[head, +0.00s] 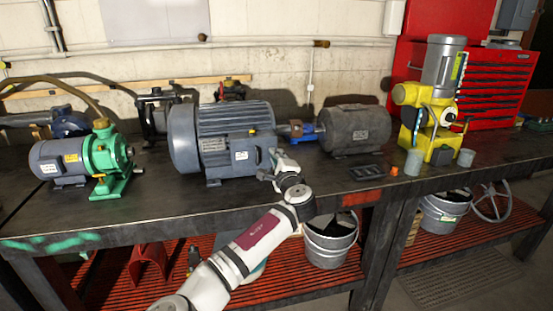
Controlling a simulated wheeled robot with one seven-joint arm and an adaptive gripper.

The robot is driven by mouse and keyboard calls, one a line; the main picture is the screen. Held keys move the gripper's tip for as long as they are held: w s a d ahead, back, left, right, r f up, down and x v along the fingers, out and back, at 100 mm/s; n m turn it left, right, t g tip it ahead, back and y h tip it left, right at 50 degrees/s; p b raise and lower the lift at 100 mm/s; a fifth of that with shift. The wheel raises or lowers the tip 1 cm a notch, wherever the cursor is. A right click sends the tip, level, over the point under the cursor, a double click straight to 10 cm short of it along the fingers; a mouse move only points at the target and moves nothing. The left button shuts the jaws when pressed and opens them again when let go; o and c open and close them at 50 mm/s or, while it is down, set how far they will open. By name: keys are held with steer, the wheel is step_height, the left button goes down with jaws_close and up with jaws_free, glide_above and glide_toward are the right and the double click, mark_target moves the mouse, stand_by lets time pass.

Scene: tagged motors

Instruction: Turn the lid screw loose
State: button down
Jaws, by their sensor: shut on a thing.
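A large grey motor (220,138) with a finned housing and small white tags stands on the dark workbench, left of the middle. My gripper (273,160) is at the front right end of this motor, reached from below by my white arm. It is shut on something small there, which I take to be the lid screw. The screw itself is hidden by the fingers or too small to make out. I cannot see a lid edge clearly.
A green pump with a grey motor (72,168) stands at the left. A dark motor (355,130) stands right of my gripper, and a yellow pump (432,100) farther right. The bench (200,205) is clear along its front. Buckets (330,240) stand on the lower shelf.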

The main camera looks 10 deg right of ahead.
steer(key=c, duration=1.5)
jaws_free()
steer(key=s, duration=1.2)
